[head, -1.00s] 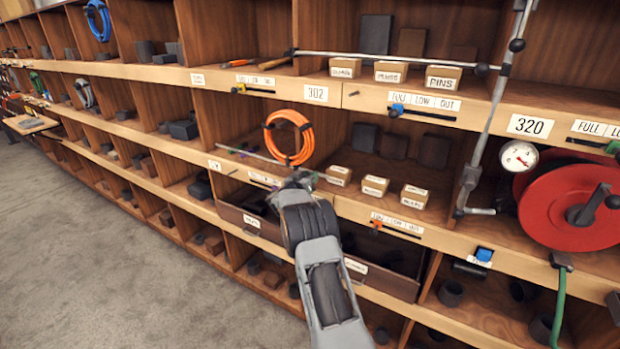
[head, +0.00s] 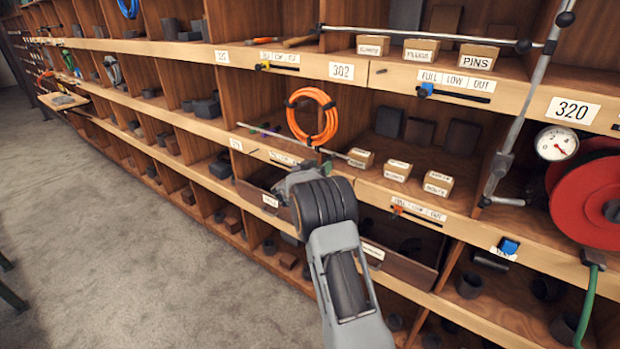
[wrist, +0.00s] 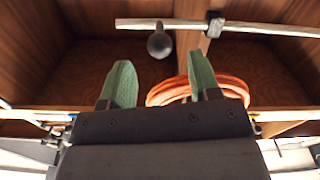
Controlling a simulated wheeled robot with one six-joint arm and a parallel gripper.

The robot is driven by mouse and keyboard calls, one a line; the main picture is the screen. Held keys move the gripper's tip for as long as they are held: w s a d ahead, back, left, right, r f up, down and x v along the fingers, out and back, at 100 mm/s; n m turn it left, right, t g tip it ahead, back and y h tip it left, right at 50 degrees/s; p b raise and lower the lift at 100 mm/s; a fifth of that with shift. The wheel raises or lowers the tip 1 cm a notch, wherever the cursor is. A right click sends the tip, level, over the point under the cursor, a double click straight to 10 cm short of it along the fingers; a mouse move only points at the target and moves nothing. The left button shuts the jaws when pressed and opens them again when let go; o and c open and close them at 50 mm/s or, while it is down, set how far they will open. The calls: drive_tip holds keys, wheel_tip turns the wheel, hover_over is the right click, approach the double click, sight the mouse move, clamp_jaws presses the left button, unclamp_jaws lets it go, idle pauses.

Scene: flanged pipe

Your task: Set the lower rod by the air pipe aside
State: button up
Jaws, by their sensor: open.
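The lower rod (head: 275,135) is a thin grey bar along the front of the middle shelf, before the orange hose coil (head: 327,118). A grey rod (wrist: 265,27) with a dark clip and a round black knob (wrist: 159,44) crosses the top of the wrist view; it appears to be this one. The air pipe (head: 505,135) rises at the right, with a gauge (head: 556,143) beside it. My gripper (wrist: 160,75) has two green fingers spread apart with nothing between them. The rod lies beyond their tips. In the head view my arm mostly hides the gripper.
An upper rod (head: 430,36) runs along the shelf above. Small labelled boxes (head: 397,170) stand right of the hose coil. An open drawer (head: 400,262) juts out below, beside my arm. A red reel (head: 590,200) is at the right.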

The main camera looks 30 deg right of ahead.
drive_tip(key=b+v, duration=0.1)
drive_tip(key=v, duration=0.5)
drive_tip(key=shift+s+a, duration=0.2)
drive_tip(key=shift+a, duration=0.2)
